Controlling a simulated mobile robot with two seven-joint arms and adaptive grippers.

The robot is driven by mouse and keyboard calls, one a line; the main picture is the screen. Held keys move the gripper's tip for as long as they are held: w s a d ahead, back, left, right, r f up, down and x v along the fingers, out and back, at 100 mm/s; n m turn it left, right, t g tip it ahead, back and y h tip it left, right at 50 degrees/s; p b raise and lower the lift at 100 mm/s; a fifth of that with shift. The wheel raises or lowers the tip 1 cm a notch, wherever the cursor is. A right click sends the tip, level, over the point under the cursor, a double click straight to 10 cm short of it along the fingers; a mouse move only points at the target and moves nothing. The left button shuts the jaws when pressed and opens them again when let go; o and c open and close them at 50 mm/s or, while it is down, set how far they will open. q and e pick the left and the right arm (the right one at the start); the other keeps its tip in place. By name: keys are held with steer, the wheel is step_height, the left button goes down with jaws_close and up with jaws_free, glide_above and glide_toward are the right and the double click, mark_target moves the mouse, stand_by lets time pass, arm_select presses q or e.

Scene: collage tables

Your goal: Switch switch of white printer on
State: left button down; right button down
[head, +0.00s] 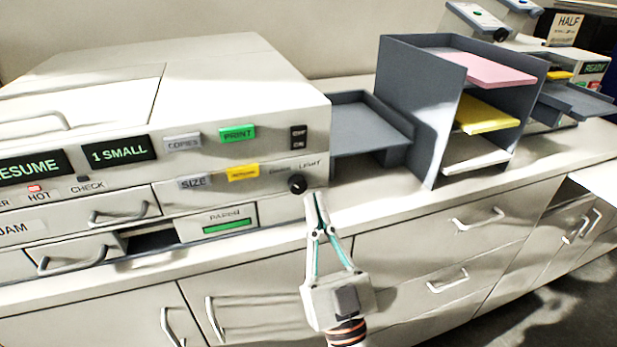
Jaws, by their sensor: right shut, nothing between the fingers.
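The white printer (240,90) stands on the counter at the left of the head view. Its black switch (298,138), marked OFF at the top and ON below, is at the right end of the front panel. I cannot tell which way the switch is set. A round black knob (297,184) labelled LIGHT sits below the switch. My right gripper (316,197) is shut and empty, its fingertips pointing up just below and right of the knob, below the switch. I cannot tell whether it touches the panel. My left gripper is not in view.
The printer's grey output tray (372,122) is at its right side. A dark paper rack (408,75) with pink, yellow and white sheets stands further right. Drawers with metal handles (480,220) line the front below the counter edge (400,215).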

steer(key=shift+v, duration=2.2)
steer(key=d+f+n+g, duration=0.1)
steer(key=d+f+g, duration=0.25)
steer(key=f, duration=0.85)
steer(key=d+f+n+g, duration=0.2)
steer(key=f+g, duration=0.3)
steer(key=f, duration=0.7)
steer(key=s+d+f+m+g+h, duration=0.1)
steer(key=s+d+f+g+h, duration=0.1)
steer(key=d+f, duration=0.4)
steer(key=s+d+f+m+g+h, duration=0.1)
steer(key=s+d+f+g+h, duration=0.2)
steer(key=f, duration=0.8)
steer(key=s+d, duration=0.2)
steer(key=d, duration=0.1)
steer(key=shift+g, duration=0.35)
